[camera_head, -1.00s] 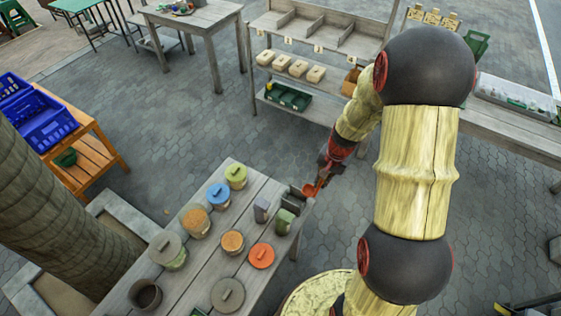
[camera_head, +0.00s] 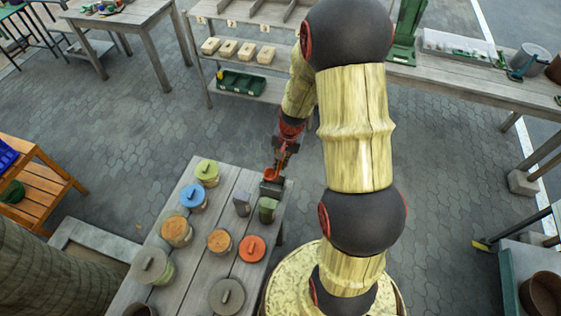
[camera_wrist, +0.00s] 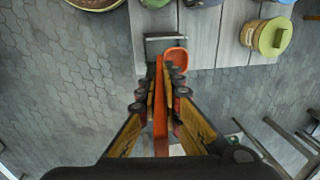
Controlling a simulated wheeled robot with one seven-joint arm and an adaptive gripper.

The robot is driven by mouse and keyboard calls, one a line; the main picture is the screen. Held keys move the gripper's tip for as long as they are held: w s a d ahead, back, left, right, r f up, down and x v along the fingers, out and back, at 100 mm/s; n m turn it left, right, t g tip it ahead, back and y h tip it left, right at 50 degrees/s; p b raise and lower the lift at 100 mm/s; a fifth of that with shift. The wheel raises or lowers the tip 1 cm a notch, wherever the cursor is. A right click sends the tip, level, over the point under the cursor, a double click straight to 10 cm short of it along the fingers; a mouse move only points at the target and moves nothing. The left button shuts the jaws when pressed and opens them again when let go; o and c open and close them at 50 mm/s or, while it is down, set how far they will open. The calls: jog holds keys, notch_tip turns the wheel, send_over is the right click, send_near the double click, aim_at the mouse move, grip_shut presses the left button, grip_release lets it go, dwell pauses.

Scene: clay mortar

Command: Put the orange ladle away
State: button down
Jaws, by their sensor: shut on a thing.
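The orange ladle (camera_head: 270,174) is in my gripper (camera_head: 281,158), at the far right corner of the grey plank table (camera_head: 228,185). In the wrist view its long orange handle (camera_wrist: 160,105) runs between the closed fingers of my gripper (camera_wrist: 161,80). Its bowl (camera_wrist: 177,56) is just beyond the fingertips, to the right. A small dark grey holder (camera_head: 271,189) stands at the table corner, right by the ladle; it also shows in the wrist view (camera_wrist: 165,38). I cannot tell whether the ladle touches it.
Jars with green (camera_head: 207,170), blue (camera_head: 193,196) and orange (camera_head: 252,248) lids share the table. A shelf unit (camera_head: 240,85) stands beyond open paving (camera_head: 130,150).

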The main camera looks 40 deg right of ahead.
jog(key=shift+f+b, duration=3.55)
jog(key=shift+f, duration=1.3)
jog(key=c, duration=2)
grip_release()
jog(key=shift+o, duration=0.5)
notch_tip(320, 180, up, 8)
jog(key=s, duration=0.1)
jog(key=shift+d, duration=0.4)
